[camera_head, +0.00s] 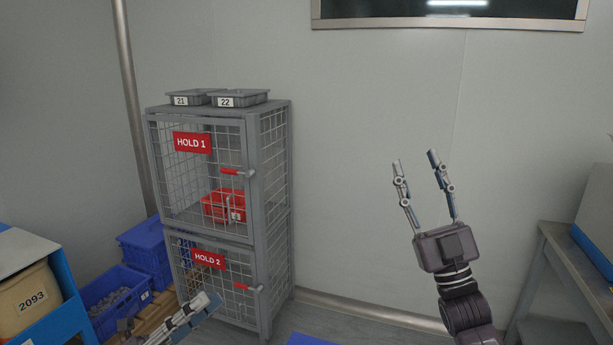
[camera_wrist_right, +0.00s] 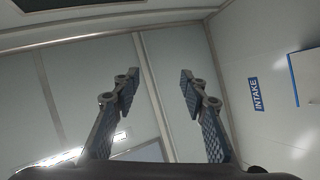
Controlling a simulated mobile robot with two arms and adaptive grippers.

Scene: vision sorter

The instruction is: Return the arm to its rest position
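My right gripper (camera_head: 415,158) is raised in front of the bare wall at the right of the head view, pointing up. Its two fingers are apart with nothing between them. In the right wrist view the fingers (camera_wrist_right: 158,88) also stand apart and empty, with ceiling and wall panels behind. My left gripper (camera_head: 207,301) shows only partly at the bottom left, in front of the lower cage. Its fingers overlap in this view, so I cannot tell whether it is open, and I see nothing held.
A wire cage (camera_head: 250,170) has HOLD 1 and HOLD 2 doors that look shut. A red bin (camera_head: 225,206) sits inside HOLD 1. Grey trays 21 (camera_head: 181,100) and 22 (camera_head: 226,101) lie on top. Blue bins (camera_head: 117,300) stand left. A table (camera_head: 560,258) edges the right.

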